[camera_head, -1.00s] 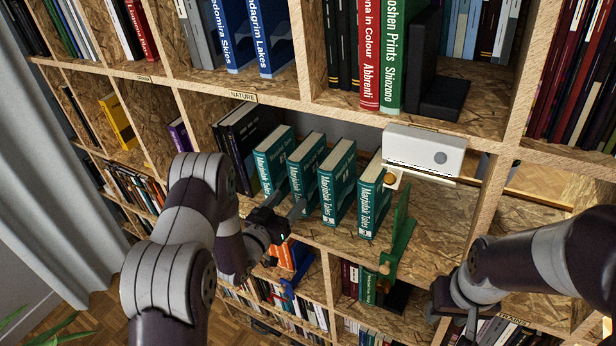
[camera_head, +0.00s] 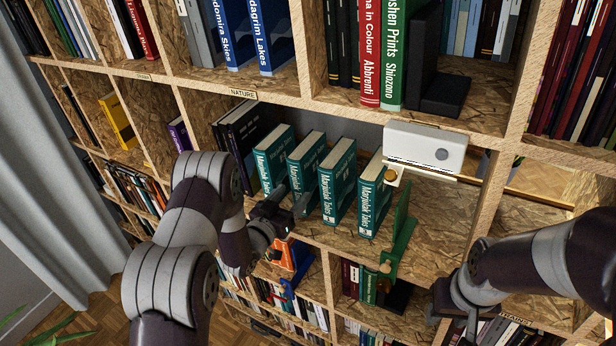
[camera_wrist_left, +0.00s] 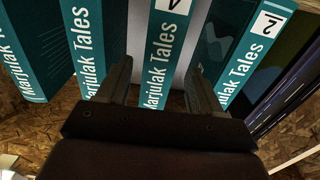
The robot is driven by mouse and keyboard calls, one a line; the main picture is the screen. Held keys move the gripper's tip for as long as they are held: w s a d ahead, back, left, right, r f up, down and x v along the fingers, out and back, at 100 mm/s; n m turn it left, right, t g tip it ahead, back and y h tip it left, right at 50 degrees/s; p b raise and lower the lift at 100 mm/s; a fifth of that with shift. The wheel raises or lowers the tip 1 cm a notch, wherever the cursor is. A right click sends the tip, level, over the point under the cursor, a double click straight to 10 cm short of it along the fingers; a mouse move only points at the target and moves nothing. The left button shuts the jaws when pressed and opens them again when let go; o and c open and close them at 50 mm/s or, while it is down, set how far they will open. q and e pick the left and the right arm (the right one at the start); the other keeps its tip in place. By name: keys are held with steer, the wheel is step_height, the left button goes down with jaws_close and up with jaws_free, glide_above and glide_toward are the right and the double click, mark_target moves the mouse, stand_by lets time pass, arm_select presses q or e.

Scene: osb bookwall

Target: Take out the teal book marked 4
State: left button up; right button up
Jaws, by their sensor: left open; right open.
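Several teal books titled Marjulak Tales stand upright and spaced apart on the middle shelf. The teal book marked 4 (camera_wrist_left: 167,45) is in the middle of the left wrist view; it is second from the left among the teal books in the head view (camera_head: 307,168). The teal book marked 2 (camera_wrist_left: 250,50) stands beside it. My left gripper (camera_head: 292,197) is open at the spines; in the left wrist view its two fingers (camera_wrist_left: 158,80) are on either side of the book marked 4. Contact cannot be told. My right gripper (camera_head: 466,322) is low at the right, away from the books.
Dark books (camera_head: 242,135) stand left of the teal ones. A green bookend (camera_head: 399,240) with wooden knobs is at the right end. A white box (camera_head: 425,147) is behind it, near the shelf above. The shelf is bare further right (camera_head: 445,215).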

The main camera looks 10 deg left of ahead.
mark_target(296, 190)
arm_select(q)
steer(key=shift+b+x, duration=1.05)
steer(key=shift+x, duration=0.95)
steer(key=c, duration=1.1)
steer(key=shift+r, duration=0.1)
steer(key=shift+v, duration=1.6)
